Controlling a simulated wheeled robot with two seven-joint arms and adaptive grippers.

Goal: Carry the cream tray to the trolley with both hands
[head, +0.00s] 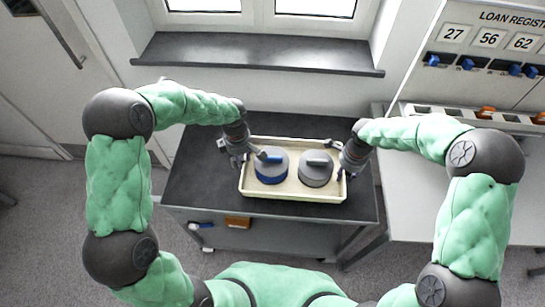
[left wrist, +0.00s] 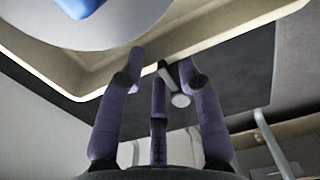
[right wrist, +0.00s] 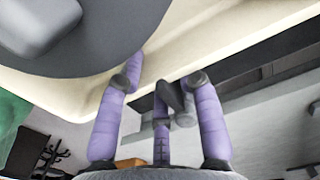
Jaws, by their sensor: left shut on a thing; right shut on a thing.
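The cream tray (head: 292,194) is over the dark top of the trolley (head: 190,185) in the head view; I cannot tell whether it touches the top. It carries a round grey piece with a blue band (head: 271,168) and a plain grey round piece (head: 316,170). My left gripper (head: 246,160) is shut on the tray's left wall, and my right gripper (head: 346,168) is shut on its right wall. The tray's wall passes between the fingers in the left wrist view (left wrist: 165,65) and in the right wrist view (right wrist: 170,65).
A window sill (head: 255,52) runs along the wall behind the trolley. A pale table (head: 420,200) stands close on the right, with a loan board (head: 490,40) above it. An orange-brown box (head: 237,222) sits on the trolley's lower shelf. Bare trolley top shows around the tray.

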